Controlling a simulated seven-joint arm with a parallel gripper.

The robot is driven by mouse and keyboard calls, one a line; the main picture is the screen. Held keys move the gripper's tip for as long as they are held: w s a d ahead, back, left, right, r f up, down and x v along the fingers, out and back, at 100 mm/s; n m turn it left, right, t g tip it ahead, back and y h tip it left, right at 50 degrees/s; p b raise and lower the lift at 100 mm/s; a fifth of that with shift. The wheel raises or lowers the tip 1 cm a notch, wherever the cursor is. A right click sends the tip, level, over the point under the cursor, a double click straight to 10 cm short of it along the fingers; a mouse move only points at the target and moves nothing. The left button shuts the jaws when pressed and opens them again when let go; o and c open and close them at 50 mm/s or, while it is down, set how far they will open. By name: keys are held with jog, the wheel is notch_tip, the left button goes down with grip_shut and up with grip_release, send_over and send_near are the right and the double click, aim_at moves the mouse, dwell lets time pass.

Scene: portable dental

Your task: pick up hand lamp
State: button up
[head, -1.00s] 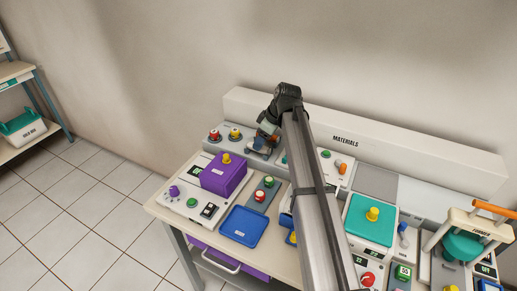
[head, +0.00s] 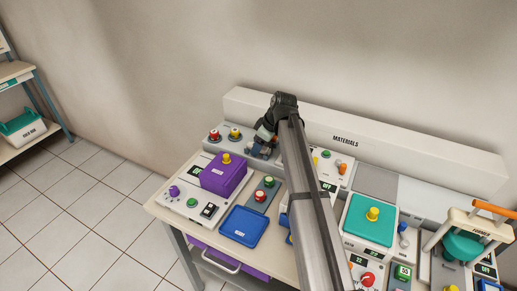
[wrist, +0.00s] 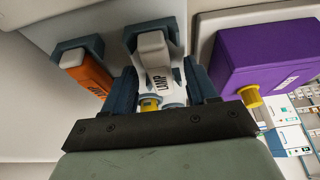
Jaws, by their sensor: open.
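The hand lamp (wrist: 158,72) is white with a grey end and the word LAMP on its body. In the wrist view its grey end sits in a dark blue-grey holder (wrist: 136,38). My gripper (wrist: 162,82) is open, with one dark blue finger on each side of the lamp's body. I cannot tell whether either finger touches it. In the head view my gripper (head: 262,147) is low over the back of the bench, and I cannot make out the lamp there.
An orange tool (wrist: 88,74) stands in a similar holder beside the lamp. A purple box (head: 224,177) with a yellow knob is close by. A blue tray (head: 243,227) lies in front. The long MATERIALS block (head: 390,148) runs along the wall behind.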

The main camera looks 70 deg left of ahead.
dwell(0.3)
grip_shut()
dwell(0.4)
notch_tip(320, 180, up, 9)
jog(key=shift+r, duration=0.1)
jog(key=w+d, duration=1)
jog(key=shift+w+f, duration=0.2)
jog(key=shift+f, duration=0.2)
